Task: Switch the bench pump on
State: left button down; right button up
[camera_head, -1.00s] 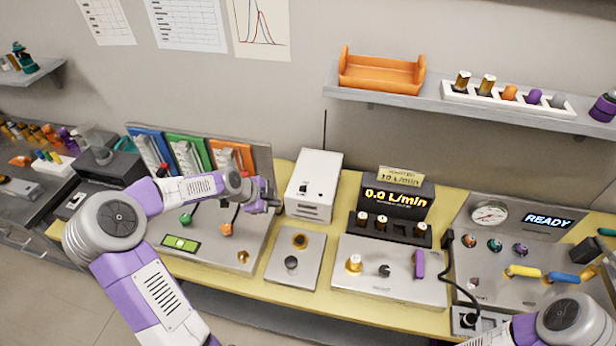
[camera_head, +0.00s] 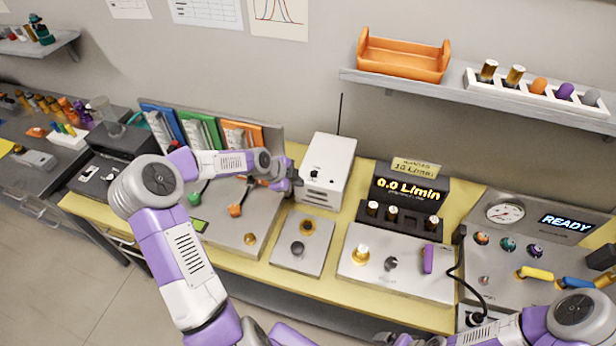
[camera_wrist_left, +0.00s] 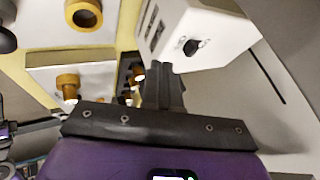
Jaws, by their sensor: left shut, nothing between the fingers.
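The white box (camera_head: 326,172) with an antenna stands at the back of the bench and has a small black knob or switch (camera_head: 316,174) on its sloped face. No label on it names the pump, so I cannot tell whether it is the pump. My left gripper (camera_head: 293,183) is just left of this box. In the left wrist view its fingers (camera_wrist_left: 163,85) are shut and empty, pointing beside the box (camera_wrist_left: 195,35), whose black knob (camera_wrist_left: 191,46) is close ahead. My right gripper (camera_head: 388,339) is partly seen at the bottom edge; its jaws are unclear.
A display (camera_head: 406,190) reads 0.0 L/min. Its front panel (camera_head: 350,275) has a brass knob, a dark knob and a purple handle. A small panel (camera_head: 318,258) with a dark knob lies in front of the box. At right, a console (camera_head: 500,260) shows READY. An orange tray (camera_head: 400,62) is on the shelf.

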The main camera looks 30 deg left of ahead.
aim_at(314, 174)
pick_arm(q)
jog(key=w+f, duration=0.2)
jog(key=w, duration=0.1)
jog(key=w+f, duration=0.1)
jog(key=shift+w+d+f, duration=0.3)
jog(key=shift+w+d, duration=0.05)
jog(key=shift+w+a, duration=0.25)
jog(key=shift+w, duration=0.65)
